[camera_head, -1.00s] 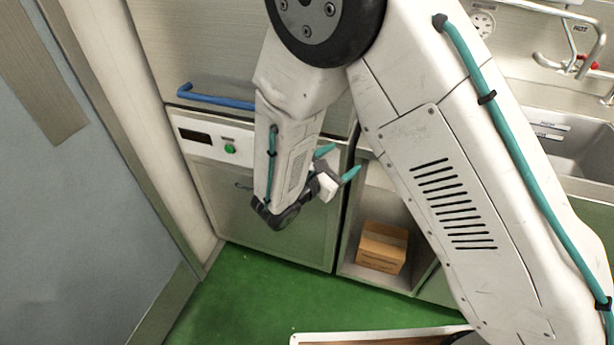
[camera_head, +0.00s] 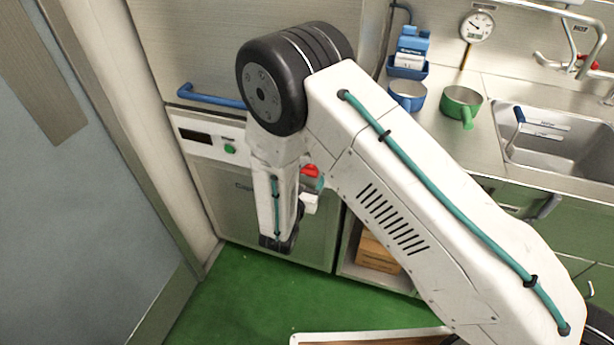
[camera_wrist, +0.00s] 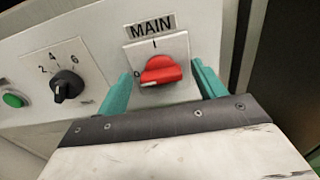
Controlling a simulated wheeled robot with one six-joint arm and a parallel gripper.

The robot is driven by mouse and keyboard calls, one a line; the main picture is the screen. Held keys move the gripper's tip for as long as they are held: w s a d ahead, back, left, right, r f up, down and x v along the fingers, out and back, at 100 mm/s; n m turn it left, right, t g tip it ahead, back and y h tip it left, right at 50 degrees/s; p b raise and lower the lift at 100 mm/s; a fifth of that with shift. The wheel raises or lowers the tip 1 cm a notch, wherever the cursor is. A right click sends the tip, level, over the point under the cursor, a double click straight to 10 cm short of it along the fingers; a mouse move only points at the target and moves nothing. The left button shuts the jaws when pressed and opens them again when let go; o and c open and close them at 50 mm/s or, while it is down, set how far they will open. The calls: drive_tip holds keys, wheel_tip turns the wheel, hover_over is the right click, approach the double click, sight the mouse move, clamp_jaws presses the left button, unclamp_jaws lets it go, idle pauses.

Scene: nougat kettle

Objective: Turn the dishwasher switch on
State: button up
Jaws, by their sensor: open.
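The dishwasher (camera_head: 235,205) is a steel unit with a white control panel. Its red rotary switch (camera_wrist: 162,70) sits under a MAIN label in the wrist view, with an I mark above and a 0 mark at its left. The switch's grip bar lies roughly level, one end towards the 0. It also shows in the head view (camera_head: 309,170). My gripper (camera_wrist: 162,73) is open, one teal finger on each side of the switch. I cannot tell whether the fingers touch it. In the head view, my gripper (camera_head: 318,186) is mostly hidden by my arm.
A black dial (camera_wrist: 67,86) and a green button (camera_wrist: 14,100) are on the panel left of the switch. A blue handle bar (camera_head: 210,97) juts out above the panel. A cardboard box (camera_head: 377,255) sits in the cubby to the right.

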drive_tip(key=shift+w+d, duration=0.1)
drive_tip(key=shift+w, duration=0.05)
drive_tip(key=c, duration=1)
